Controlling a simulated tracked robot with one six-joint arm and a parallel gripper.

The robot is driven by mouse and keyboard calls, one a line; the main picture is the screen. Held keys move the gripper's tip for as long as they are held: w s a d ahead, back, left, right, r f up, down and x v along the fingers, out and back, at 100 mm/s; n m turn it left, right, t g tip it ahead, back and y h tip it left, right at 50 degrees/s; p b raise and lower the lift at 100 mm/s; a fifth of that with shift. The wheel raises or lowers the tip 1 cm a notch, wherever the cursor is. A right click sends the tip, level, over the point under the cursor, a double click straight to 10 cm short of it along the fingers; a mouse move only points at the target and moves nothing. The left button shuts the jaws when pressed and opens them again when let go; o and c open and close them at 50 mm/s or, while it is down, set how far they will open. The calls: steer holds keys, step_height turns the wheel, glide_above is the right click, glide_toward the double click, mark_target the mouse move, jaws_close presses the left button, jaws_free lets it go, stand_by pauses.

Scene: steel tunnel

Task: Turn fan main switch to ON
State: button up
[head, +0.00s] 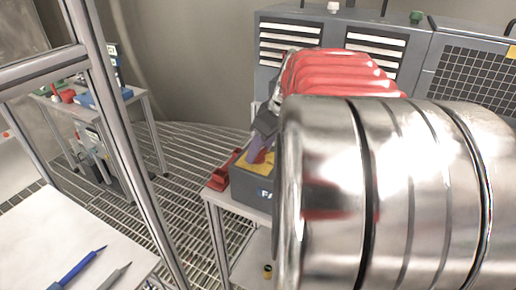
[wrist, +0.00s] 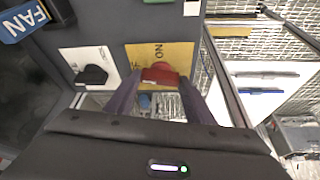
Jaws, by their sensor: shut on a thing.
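The fan main switch is a red knob (wrist: 160,75) on a yellow plate (wrist: 178,53) marked ON, set in a grey box (wrist: 92,31) with a blue FAN label (wrist: 22,22). My gripper (wrist: 159,82) is shut on the red knob, with one finger on each side of it. Which setting the knob points to is not clear. In the head view, the grey box (head: 252,197) stands on a small table. My gripper (head: 260,148) reaches down to its yellow top, and my arm hides the right part of the box.
A black knob (wrist: 92,75) on a white plate sits beside the yellow plate. A red object (head: 222,174) lies left of the box. A metal post (head: 120,130) and a white table with a blue pen (head: 80,266) stand at left. Grey cabinets (head: 350,50) line the back.

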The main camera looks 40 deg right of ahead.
steer(key=m, duration=0.1)
steer(key=m+h, duration=0.1)
steer(key=m, duration=0.1)
steer(key=shift+a+m, duration=0.2)
steer(key=shift+m, duration=0.1)
steer(key=m+h, duration=0.1)
steer(key=m, duration=0.1)
steer(key=m+g+h, duration=0.1)
steer(key=m, duration=0.1)
steer(key=shift+a+m, duration=0.15)
steer(key=shift+m, duration=0.15)
steer(key=m+g+h, duration=0.1)
steer(key=m, duration=0.3)
steer(key=shift+w, duration=0.1)
steer(key=shift+m+g+h, duration=0.4)
steer(key=shift+m+g, duration=0.2)
steer(key=shift+m, duration=1.1)
steer(key=o, duration=1.1)
steer(key=shift+c, duration=0.2)
steer(key=shift+w, duration=0.1)
steer(key=shift+a, duration=0.1)
